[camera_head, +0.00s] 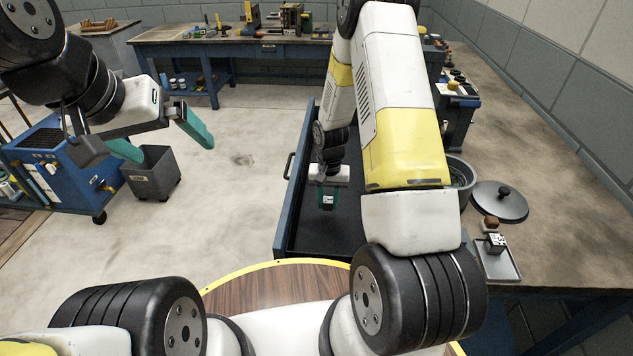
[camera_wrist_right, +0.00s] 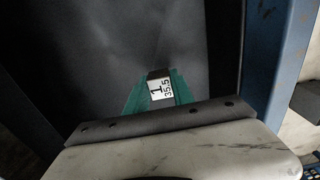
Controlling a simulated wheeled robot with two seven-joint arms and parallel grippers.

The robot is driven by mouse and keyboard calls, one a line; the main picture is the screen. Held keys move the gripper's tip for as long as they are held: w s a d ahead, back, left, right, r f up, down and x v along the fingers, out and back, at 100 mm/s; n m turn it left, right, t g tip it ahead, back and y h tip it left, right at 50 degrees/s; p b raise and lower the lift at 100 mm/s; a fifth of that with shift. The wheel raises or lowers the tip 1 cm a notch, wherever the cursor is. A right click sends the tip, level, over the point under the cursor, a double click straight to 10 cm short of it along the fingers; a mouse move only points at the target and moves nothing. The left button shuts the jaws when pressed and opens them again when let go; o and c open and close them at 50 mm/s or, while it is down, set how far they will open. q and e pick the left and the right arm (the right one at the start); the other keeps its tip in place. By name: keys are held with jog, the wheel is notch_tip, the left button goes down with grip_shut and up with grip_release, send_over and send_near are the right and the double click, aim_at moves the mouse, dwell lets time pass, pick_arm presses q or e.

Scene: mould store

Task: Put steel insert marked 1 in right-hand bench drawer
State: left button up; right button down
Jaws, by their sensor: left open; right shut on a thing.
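The steel insert marked 1 (camera_wrist_right: 159,88) is a small block with a white label reading "1" and "35.5" in the right wrist view. My right gripper (camera_head: 327,197) is shut on it with green fingers, which also show in the right wrist view (camera_wrist_right: 155,95). The gripper points down inside the open blue bench drawer (camera_head: 281,217), over its dark floor. I cannot tell whether the insert touches the floor. My left gripper (camera_head: 165,135) is open and empty, over the concrete floor at the left.
A small tray (camera_head: 513,270) holding a labelled block (camera_head: 495,243) lies on the right bench, near a round black lid (camera_head: 499,202) and a pot (camera_head: 461,178). A grey bin (camera_head: 152,174) and a blue cart (camera_head: 60,170) stand at the left.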

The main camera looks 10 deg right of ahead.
aim_at(325, 204)
jog(key=shift+w+a+f, duration=0.1)
jog(key=shift+w+a, duration=0.05)
jog(key=shift+w, duration=1.05)
jog(key=shift+w+f, duration=0.15)
jog(key=shift+f, duration=1.6)
jog(key=c, duration=1.1)
grip_release()
jog(key=shift+f, duration=0.15)
